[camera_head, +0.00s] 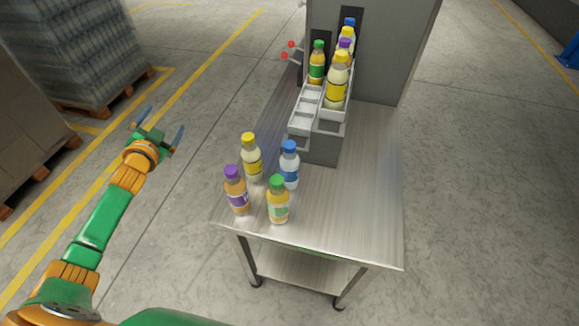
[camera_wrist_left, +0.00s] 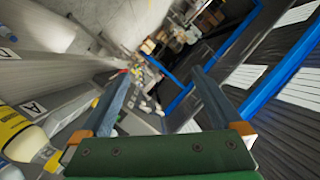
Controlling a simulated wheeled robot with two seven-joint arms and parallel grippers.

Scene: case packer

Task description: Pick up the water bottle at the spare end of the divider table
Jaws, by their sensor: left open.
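The water bottle (camera_head: 289,168), clear with a blue cap and a blue-and-white label, stands upright at the near end of the steel divider table (camera_head: 365,215). It is the back right one of a close group. Beside it stand a yellow-capped bottle (camera_head: 252,160), a purple-capped bottle (camera_head: 237,193) and a green-capped bottle (camera_head: 278,203). My left gripper (camera_head: 163,125) is open and empty, left of the table and well apart from the bottles. Its spread fingers show in the left wrist view (camera_wrist_left: 160,78). My right gripper is not in view.
A grey divider with white lanes (camera_head: 305,116) stands behind the group, holding several bottles, against a grey machine housing (camera_head: 385,50). Wrapped pallet stacks (camera_head: 70,45) stand at the far left. The table's right side is bare. A pale yellow-labelled bottle (camera_wrist_left: 22,138) shows in the wrist view.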

